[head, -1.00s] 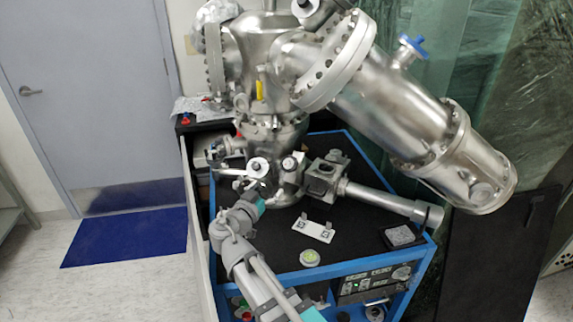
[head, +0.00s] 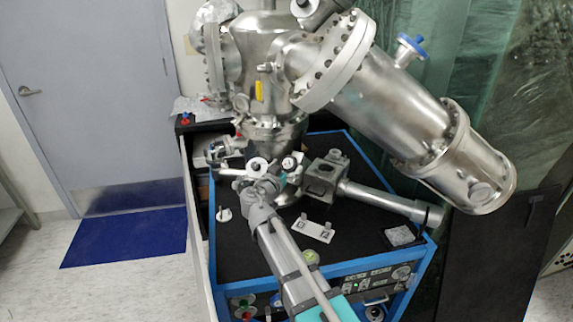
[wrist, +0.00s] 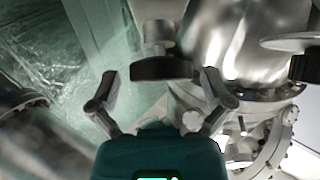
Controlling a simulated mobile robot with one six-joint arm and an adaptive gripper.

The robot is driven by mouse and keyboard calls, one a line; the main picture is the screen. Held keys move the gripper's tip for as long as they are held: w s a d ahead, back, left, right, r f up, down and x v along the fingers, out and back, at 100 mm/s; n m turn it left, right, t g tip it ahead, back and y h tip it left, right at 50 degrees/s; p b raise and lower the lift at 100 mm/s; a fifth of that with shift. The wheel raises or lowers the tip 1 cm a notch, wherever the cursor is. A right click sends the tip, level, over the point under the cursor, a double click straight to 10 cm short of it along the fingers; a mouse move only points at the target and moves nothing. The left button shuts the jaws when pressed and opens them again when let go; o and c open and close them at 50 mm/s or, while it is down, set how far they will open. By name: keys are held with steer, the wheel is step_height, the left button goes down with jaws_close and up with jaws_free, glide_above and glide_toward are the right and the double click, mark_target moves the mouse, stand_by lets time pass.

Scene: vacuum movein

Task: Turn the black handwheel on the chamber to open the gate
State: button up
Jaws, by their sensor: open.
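A black handwheel (wrist: 160,68) on a metal stem shows edge-on in the upper middle of the wrist view. My gripper (wrist: 160,78) is open and empty. Its two fingertips stand to the left and right of the handwheel, slightly below its level in the picture; I cannot tell whether the wheel is within their depth. In the head view my gripper (head: 274,178) is at the lower part of the steel chamber (head: 270,70), among the fittings, partly hidden by my arm. I cannot make out the handwheel there.
A second dark knob (wrist: 305,67) is at the right edge of the wrist view. On the cart's black top (head: 345,240) lie a small white plate (head: 313,231) and a grey block (head: 402,236). A horizontal tube (head: 390,203) extends right from the chamber's fittings.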

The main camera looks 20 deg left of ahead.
steer(key=shift+w, duration=0.55)
steer(key=c, duration=1)
